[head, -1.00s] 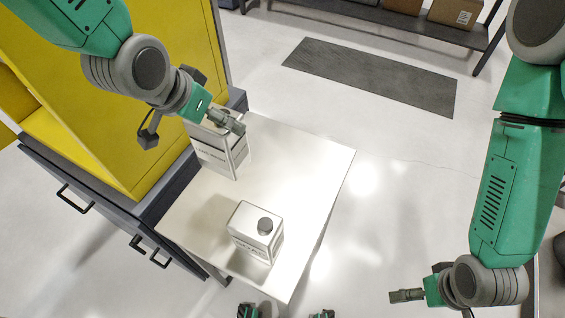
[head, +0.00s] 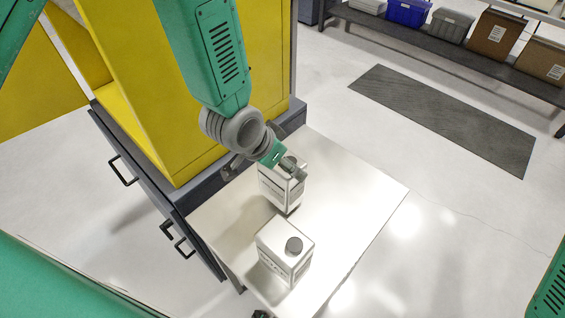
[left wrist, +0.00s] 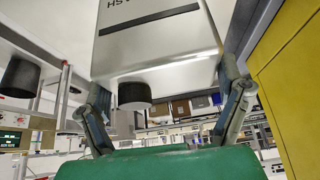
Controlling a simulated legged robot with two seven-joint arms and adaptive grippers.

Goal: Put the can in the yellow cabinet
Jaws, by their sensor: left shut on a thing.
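Two white cans with black caps are at the table (head: 365,195) in the head view. My left gripper (head: 297,170) reaches down to the top of the far can (head: 282,193) and is shut on it. In the left wrist view the held can (left wrist: 155,45) fills the space between the fingers (left wrist: 165,110). Whether its base touches the table is unclear. The near can (head: 284,250) stands upright on the table. The yellow cabinet (head: 180,90) stands left of the table, with part of its yellow interior showing at its left.
A grey drawer base with black handles (head: 123,170) is under the cabinet, close to the table. A yellow panel (head: 40,85) sticks out at the left. A dark mat (head: 445,115) lies on the open floor. A shelf with bins (head: 408,12) stands at the back.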

